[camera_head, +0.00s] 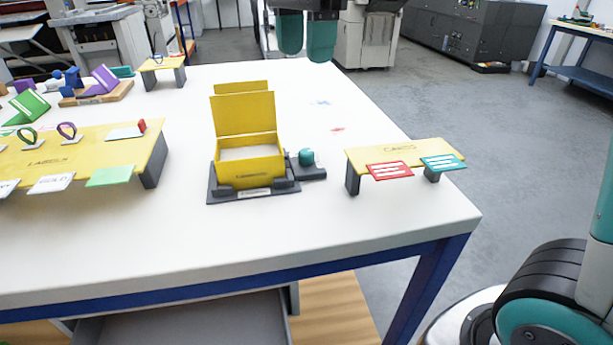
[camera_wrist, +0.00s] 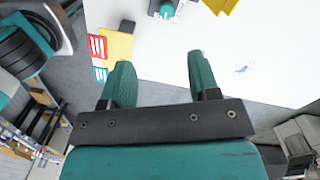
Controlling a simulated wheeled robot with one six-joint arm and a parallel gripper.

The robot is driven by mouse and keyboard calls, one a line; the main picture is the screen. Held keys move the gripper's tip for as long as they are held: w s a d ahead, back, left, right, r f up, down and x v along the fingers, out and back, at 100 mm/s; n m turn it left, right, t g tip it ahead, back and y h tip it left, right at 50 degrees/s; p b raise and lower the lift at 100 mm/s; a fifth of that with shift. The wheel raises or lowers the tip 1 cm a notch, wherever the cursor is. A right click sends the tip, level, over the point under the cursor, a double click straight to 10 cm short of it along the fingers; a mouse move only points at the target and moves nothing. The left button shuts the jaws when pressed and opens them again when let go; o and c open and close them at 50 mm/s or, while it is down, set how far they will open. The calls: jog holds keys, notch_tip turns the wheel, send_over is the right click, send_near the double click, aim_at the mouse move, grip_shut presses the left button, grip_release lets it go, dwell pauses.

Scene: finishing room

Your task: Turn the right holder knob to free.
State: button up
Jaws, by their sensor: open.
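The teal knob (camera_head: 306,157) sits on a dark block at the right side of the dark holder (camera_head: 213,191). The holder grips a yellow box (camera_head: 250,172) with its lid standing open. My gripper (camera_head: 306,40) is at the top of the head view, above the table's far part and well apart from the knob. In the wrist view its two teal fingers (camera_wrist: 158,72) are spread with nothing between them.
A yellow stand (camera_head: 400,155) with a red card (camera_head: 390,170) and a teal card (camera_head: 443,162) is right of the holder. A yellow label rack (camera_head: 85,150) stands at left. The white table (camera_head: 330,220) is clear behind and in front of the knob.

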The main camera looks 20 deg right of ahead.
jog(key=w+m, duration=0.2)
jog(key=m, duration=0.1)
jog(key=b, duration=1.1)
send_near(307, 151)
notch_tip(307, 151, down, 10)
jog(key=shift+s+a+r, duration=0.1)
jog(key=shift+r, duration=0.1)
